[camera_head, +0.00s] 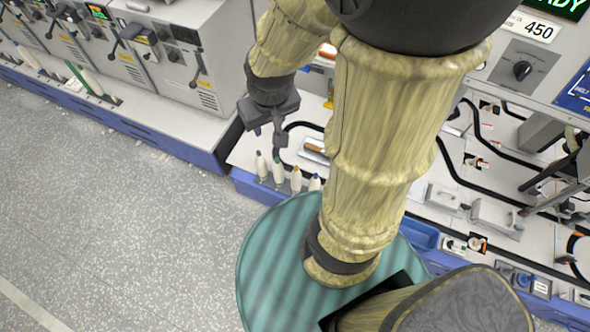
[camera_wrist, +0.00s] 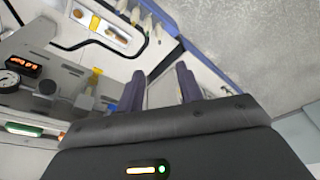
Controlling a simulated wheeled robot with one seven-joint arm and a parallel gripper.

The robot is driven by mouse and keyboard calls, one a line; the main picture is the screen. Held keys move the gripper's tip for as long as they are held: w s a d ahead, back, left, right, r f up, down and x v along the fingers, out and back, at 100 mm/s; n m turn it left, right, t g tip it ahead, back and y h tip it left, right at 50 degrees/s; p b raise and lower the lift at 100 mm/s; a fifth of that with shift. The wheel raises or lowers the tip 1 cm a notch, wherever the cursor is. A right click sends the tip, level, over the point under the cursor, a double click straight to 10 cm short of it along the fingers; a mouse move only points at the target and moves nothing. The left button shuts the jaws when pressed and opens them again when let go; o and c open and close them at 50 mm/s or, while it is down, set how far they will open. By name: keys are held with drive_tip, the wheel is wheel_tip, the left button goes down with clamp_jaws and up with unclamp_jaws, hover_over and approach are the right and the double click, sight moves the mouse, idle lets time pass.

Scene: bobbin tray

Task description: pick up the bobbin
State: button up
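Several cream, tapered bobbins stand in a row along the front edge of the white machine deck. In the head view they are a leftmost bobbin (camera_head: 261,165), a second bobbin (camera_head: 278,172), a third bobbin (camera_head: 296,180) and a fourth bobbin (camera_head: 314,184), some with coloured tips. My gripper (camera_head: 268,137) is above the left end of the row, apart from it as far as I can tell. In the wrist view my gripper (camera_wrist: 160,76) has its two dark fingers spread with nothing between them. The bobbins (camera_wrist: 135,14) show there near the top, beyond the fingertips.
A brown-handled tool (camera_head: 315,149) lies on the deck behind the bobbins. A row of grey machine units (camera_head: 185,50) stands at the left. A blue bin (camera_head: 420,233) is at the deck's front. The speckled floor (camera_head: 120,220) is clear at lower left.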

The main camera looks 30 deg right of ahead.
drive_tip(key=shift+w+a, duration=0.1)
drive_tip(key=shift+w, duration=0.2)
drive_tip(key=o, duration=0.5)
drive_tip(key=shift+s+f, duration=0.15)
drive_tip(key=shift+s, duration=0.15)
drive_tip(key=shift+o, duration=0.3)
drive_tip(key=w+d+f+m+b, duration=0.1)
drive_tip(key=w+d+f+b, duration=0.1)
drive_tip(key=f+b, duration=0.2)
drive_tip(key=w+d+f+m+b, duration=0.1)
drive_tip(key=f+b, duration=0.4)
drive_tip(key=f, duration=0.5)
drive_tip(key=w+d+f+m+b, duration=0.1)
drive_tip(key=w+d+f+b, duration=0.2)
drive_tip(key=f, duration=0.4)
drive_tip(key=shift+w+g+b, duration=0.4)
drive_tip(key=shift+w+b, duration=0.35)
drive_tip(key=shift+w, duration=0.1)
drive_tip(key=m+b, duration=0.3)
drive_tip(key=b, duration=0.5)
hover_over(297, 167)
drive_tip(key=s, duration=0.1)
wheel_tip(297, 167, down, 17)
drive_tip(key=shift+s+a+g+h, duration=0.15)
drive_tip(key=shift+a+g+h, duration=0.15)
drive_tip(key=shift+a, duration=0.1)
